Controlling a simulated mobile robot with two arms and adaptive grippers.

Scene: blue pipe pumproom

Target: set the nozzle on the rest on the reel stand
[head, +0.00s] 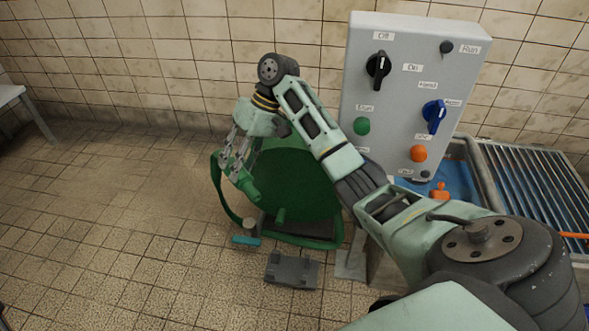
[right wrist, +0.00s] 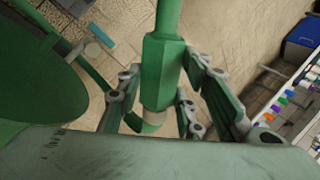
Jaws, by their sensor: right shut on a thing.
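The green nozzle (head: 246,187) is between the fingers of my right gripper (head: 236,162), which is shut on it. In the right wrist view, the nozzle (right wrist: 163,72) is a green faceted body with a narrower tube. The fingers lie on both sides of it, and a green hose bends away below. The green hose reel (head: 296,185) stands on the floor just right of the gripper. A small beige round piece (head: 250,223) and a teal bar (head: 245,240) are low at the reel's left. I cannot tell which part is the rest. My left gripper is out of view.
A grey control box (head: 412,90) with knobs and buttons stands right of the reel. A grey block (head: 291,269) lies on the floor in front. A grated metal trough (head: 530,180) is at right. The tiled floor at left is clear.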

